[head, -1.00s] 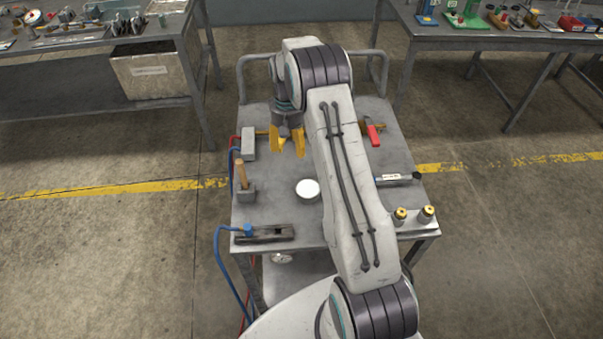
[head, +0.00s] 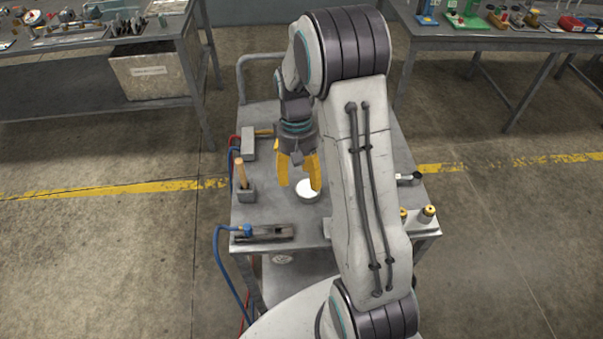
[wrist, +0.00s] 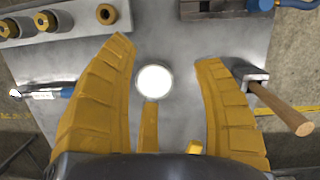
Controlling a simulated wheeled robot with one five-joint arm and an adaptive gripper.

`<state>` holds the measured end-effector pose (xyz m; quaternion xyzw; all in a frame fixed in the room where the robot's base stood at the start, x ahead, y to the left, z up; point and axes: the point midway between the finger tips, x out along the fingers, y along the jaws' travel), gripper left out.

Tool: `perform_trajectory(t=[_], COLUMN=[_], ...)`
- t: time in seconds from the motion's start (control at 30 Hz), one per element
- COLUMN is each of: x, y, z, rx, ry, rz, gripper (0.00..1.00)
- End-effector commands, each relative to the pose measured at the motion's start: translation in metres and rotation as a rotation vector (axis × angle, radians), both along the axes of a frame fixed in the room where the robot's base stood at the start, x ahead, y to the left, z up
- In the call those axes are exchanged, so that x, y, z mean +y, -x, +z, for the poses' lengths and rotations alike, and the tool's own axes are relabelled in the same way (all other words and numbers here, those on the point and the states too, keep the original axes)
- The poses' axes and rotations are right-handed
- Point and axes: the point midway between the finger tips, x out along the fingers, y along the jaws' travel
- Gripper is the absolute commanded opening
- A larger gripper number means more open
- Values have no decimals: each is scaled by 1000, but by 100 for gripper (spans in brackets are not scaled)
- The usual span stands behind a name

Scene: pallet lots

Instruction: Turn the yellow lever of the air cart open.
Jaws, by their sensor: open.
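The air cart (head: 270,212) is a grey metal table in front of me. Its yellow lever (head: 264,132) lies sideways at the back left, beside a grey block (head: 248,143) with red and blue hoses. My gripper (head: 300,186) is open and empty, with yellow fingers. It is over the middle of the cart, nearer to me than the lever. In the wrist view its fingers (wrist: 165,60) are spread either side of a white disc (wrist: 153,80). Small yellow pieces show low between them; I cannot tell whether one is the lever.
A dark fixture with a blue fitting (head: 265,233) is at the front left. Brass-topped pieces (head: 428,212) stand front right. Workbenches (head: 100,42) stand behind.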

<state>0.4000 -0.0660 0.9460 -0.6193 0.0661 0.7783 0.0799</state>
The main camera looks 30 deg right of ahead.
Motion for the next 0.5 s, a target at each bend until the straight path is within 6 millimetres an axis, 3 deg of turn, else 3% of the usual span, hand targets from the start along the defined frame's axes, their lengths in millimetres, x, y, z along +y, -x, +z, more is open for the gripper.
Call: perform_trajectory(t=[0.2,0.5], x=[3,5], y=[6,8], z=[14,20], rx=[-26,-36], ry=[5,7], rz=[6,8], gripper=[61,61])
